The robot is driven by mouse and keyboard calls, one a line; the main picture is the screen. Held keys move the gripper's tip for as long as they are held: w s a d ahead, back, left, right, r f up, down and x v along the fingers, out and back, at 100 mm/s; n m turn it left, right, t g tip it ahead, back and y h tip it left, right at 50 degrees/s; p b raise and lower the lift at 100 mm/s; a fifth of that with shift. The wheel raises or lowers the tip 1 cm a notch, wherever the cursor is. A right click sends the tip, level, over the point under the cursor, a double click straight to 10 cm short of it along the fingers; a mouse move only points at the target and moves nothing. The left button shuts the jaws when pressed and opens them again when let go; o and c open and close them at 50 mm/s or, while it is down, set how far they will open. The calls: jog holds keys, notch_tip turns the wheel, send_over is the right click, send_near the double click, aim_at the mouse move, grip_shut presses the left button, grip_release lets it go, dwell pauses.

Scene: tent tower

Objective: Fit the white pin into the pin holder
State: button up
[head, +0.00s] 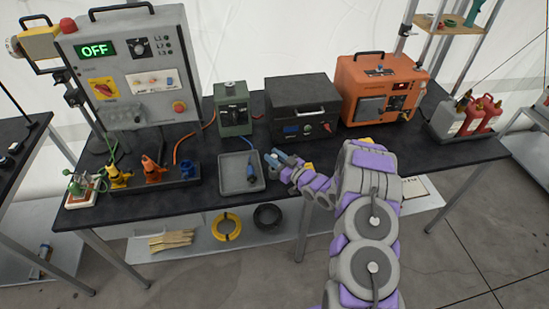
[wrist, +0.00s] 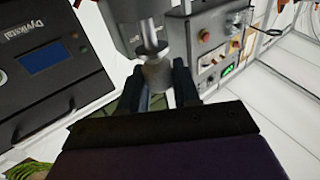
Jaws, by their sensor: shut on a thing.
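My gripper (head: 275,160) is over the table, right of the grey tray and in front of the black box. In the wrist view, its two dark fingers (wrist: 158,88) are shut on a pale grey-white, metallic-looking piece (wrist: 156,72), which I take to be the white pin. A narrower shaft and a wider grey part show above it in that view. In the head view the held piece is too small to make out. I cannot tell for sure which thing is the pin holder; a dark rack (head: 185,180) with yellow, orange and blue fittings stands at the table's left front.
The grey tray (head: 228,186) holds a small dark-blue item. Behind stand the OFF control panel (head: 118,110), a green box (head: 232,112), the black box (head: 300,92) and an orange generator (head: 382,88). Red and white canisters (head: 468,112) stand at right. The table's front right is mostly clear.

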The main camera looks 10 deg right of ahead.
jog(key=shift+r+p, duration=0.3)
jog(key=shift+r, duration=0.8)
dwell(1.2)
jog(key=shift+f, duration=1.4)
jog(key=o, duration=1.1)
jog(key=p+v, duration=0.1)
jog(key=v, duration=1.6)
jog(key=shift+s, duration=0.15)
jog(key=shift+d, duration=0.15)
